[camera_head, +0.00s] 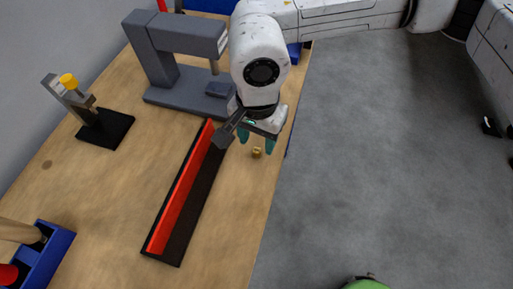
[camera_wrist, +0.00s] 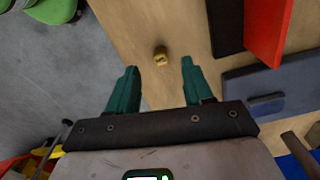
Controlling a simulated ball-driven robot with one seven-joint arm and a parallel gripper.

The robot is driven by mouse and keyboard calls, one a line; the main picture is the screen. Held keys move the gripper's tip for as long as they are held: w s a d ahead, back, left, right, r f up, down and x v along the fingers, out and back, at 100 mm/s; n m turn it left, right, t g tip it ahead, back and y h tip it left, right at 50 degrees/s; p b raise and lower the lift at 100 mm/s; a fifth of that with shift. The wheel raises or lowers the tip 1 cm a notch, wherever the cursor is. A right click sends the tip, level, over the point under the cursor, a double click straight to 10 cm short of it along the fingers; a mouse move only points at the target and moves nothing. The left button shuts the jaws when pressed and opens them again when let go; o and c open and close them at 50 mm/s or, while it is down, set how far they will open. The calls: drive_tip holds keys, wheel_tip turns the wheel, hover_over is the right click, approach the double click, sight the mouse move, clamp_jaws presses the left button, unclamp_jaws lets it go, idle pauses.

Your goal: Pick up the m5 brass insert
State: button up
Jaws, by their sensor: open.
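The m5 brass insert (camera_head: 257,153) is a small gold cylinder on the wooden table near its right edge in the head view. It also shows in the wrist view (camera_wrist: 160,54), beyond and between the fingertips. My gripper (camera_head: 257,140) has green fingers, spread open with nothing between them. In the head view it is just above and behind the insert, pointing down. In the wrist view the fingertips (camera_wrist: 160,68) are apart from the insert and do not touch it.
A long black and red bar (camera_head: 182,200) lies left of the insert. A grey press-like stand (camera_head: 165,65) is at the back. A small fixture with a yellow knob (camera_head: 104,128) and a blue bin (camera_head: 45,258) are at left. The table (camera_head: 238,215) is clear in front of the insert.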

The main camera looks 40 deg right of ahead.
sight(257, 150)
drive_tip(key=shift+f, duration=1.8)
drive_tip(key=shift+c, duration=0.5)
clamp_jaws()
